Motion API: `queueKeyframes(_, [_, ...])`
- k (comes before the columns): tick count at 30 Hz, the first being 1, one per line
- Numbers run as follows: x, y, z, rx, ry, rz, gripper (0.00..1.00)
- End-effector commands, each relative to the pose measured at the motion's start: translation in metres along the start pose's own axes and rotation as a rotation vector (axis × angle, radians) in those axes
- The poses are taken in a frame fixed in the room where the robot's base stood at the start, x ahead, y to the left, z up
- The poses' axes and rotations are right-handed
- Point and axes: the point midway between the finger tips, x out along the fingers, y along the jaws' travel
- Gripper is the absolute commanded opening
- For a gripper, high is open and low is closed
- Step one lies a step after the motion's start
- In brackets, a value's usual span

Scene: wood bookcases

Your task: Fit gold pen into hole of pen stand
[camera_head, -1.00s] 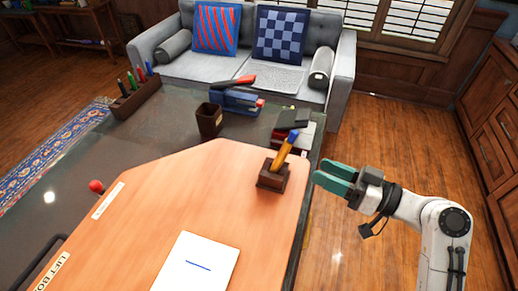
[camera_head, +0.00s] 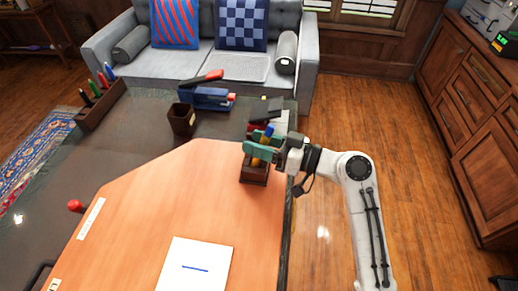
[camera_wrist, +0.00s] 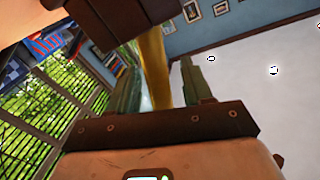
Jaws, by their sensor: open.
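The gold pen (camera_head: 256,161) with a blue end leans at a tilt at the dark brown pen stand (camera_head: 254,174) on the desk's light wood panel. I cannot tell how deep its lower end sits in the hole. My gripper (camera_head: 256,152), with green fingers, is open just above the stand and level with the pen, hiding its middle. In the wrist view the gold pen (camera_wrist: 154,65) shows between the two spread fingers, with the dark stand (camera_wrist: 120,18) at the top edge.
A stapler (camera_head: 207,98), a dark cup (camera_head: 182,117) and a rack of pens (camera_head: 99,101) stand behind and left. Dark objects lie just behind my gripper. A white paper (camera_head: 199,266) lies in front. The middle of the wood panel (camera_head: 185,195) is clear.

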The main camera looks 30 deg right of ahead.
Motion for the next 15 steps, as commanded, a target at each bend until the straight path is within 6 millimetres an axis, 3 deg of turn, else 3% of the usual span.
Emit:
queueKeyframes(4, [0.0139,-0.0001,0.0002,0.001,-0.001,0.001,0.5])
queueKeyframes(11, [0.0155,0.0004,0.001,0.0,-0.001,0.001,0.5])
queueKeyframes(15, [0.0154,0.0004,0.0009,0.0,-0.001,0.001,0.39])
